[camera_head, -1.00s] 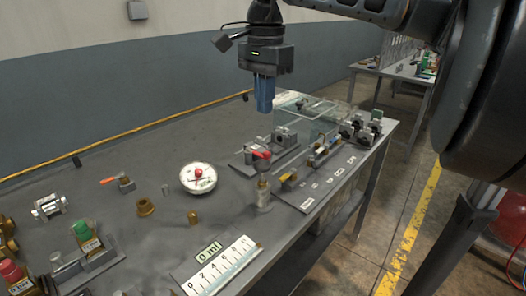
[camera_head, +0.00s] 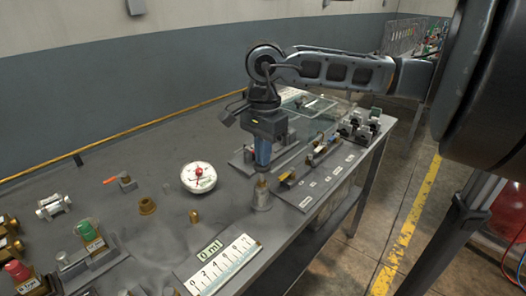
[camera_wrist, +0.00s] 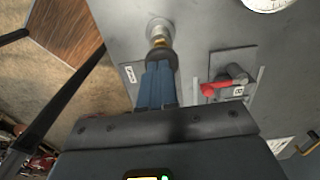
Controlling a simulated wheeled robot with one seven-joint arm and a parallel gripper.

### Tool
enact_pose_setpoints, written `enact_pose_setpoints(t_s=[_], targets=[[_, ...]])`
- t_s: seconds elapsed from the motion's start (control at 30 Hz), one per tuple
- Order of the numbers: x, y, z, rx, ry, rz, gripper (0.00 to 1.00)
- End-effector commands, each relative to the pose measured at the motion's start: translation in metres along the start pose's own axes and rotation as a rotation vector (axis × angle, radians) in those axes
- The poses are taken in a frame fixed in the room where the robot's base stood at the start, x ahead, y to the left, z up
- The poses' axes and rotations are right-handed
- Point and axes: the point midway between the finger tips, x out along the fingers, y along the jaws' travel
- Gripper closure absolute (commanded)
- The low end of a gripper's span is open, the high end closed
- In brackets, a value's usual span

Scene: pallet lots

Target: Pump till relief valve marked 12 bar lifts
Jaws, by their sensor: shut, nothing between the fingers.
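My gripper (camera_head: 262,167) has its blue fingers together, pointing down, with the tips right over the top of a short metal cylinder (camera_head: 262,196) on the bench. In the wrist view the fingertips (camera_wrist: 160,66) meet or overlap the dark end of this brass-banded fitting (camera_wrist: 159,43); whether they touch cannot be told. A round white gauge (camera_head: 198,177) with a red centre stands to the left. No 12 bar mark is readable.
A ruled scale plate (camera_head: 222,266) lies at the front. A labelled strip (camera_head: 309,187) and a clear tank (camera_head: 310,110) are to the right and behind. Brass fittings (camera_head: 147,205) and green- and red-capped valves (camera_head: 88,232) stand left. Bare bench lies behind the gauge.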

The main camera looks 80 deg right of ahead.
Motion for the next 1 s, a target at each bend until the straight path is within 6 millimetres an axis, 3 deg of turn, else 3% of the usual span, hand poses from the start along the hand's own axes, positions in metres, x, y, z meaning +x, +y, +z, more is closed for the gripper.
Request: enact_pose_setpoints(t_s=[0.27,0.7,1.0], targets=[[0.003,0.000,0.000,0.000,0.001,-0.001,1.00],[0.034,0.000,-0.001,-0.001,0.003,-0.001,1.00],[0.038,0.001,0.000,0.000,0.000,0.002,1.00]])
